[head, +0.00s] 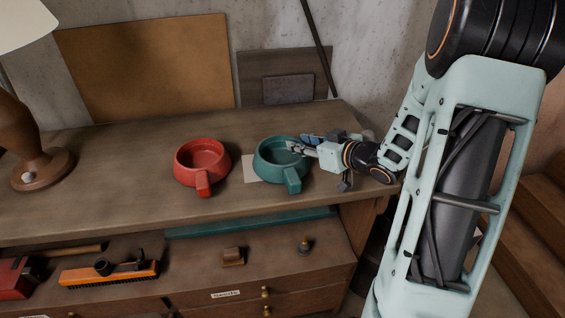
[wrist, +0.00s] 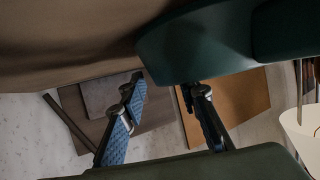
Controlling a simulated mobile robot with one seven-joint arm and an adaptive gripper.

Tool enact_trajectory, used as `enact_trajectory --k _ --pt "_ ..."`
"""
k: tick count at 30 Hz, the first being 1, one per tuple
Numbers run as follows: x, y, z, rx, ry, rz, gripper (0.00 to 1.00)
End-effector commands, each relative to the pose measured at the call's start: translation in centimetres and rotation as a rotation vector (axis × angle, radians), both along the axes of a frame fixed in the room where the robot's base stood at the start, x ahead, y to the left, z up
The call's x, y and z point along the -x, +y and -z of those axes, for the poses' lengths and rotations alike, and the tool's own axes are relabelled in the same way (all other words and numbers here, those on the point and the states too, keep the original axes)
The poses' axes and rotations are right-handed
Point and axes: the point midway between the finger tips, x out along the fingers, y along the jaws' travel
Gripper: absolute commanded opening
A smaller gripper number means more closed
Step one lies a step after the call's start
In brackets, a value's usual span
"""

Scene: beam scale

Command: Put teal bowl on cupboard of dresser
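The teal bowl (head: 266,160), with a stubby handle toward the front, stands upright on the dresser top (head: 120,200). It partly covers a pale square sheet. My gripper (head: 300,144) reaches in from the right at the bowl's right rim. One finger shows over the bowl's inside and a blue-padded finger shows behind it. In the wrist view the fingers (wrist: 165,100) are spread apart, and the dark teal bowl (wrist: 185,50) fills the upper right, close to them. I cannot tell whether they touch the rim. Which part of the dresser is the cupboard is unclear.
A red bowl (head: 203,162) stands just left of the teal bowl. A lamp (head: 38,160) stands at the far left. A lower ledge holds an orange brush (head: 110,273) and small objects above drawers. Boards lean on the back wall. The dresser top's front left is clear.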

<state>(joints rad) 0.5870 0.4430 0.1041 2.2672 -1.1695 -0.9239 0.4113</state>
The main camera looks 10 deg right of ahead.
Motion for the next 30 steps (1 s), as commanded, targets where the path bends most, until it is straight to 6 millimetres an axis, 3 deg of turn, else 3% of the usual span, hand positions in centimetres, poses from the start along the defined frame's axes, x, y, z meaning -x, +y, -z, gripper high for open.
enact_trajectory --k 7,15,30 --pt "-0.16 0.08 0.05 0.001 0.000 0.000 0.29" --pt "-0.14 0.07 0.04 0.001 0.000 0.000 0.00" --pt "-0.14 0.02 0.04 0.002 0.000 0.000 0.00"
